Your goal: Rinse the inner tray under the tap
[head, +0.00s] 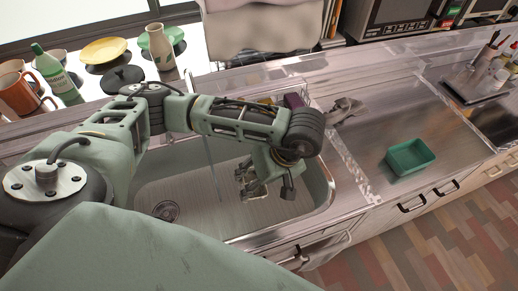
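A green rectangular tray (410,157) stands on the steel counter right of the sink, open side up; I cannot tell whether it is the inner tray. A thin stream of water (211,168) runs down into the sink (185,190); the tap itself is mostly hidden behind my arm. My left gripper (267,190) hangs over the right part of the sink, fingers pointing down and spread apart. No object shows clearly between them. It is right of the water and well left of the green tray. My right gripper is not in view.
A green bottle (55,72), mugs, plates and a white bottle (161,47) crowd the back-left ledge. A grey crumpled item (346,109) lies behind the sink's right edge. A microwave (385,22) stands at the back. The counter around the green tray is clear.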

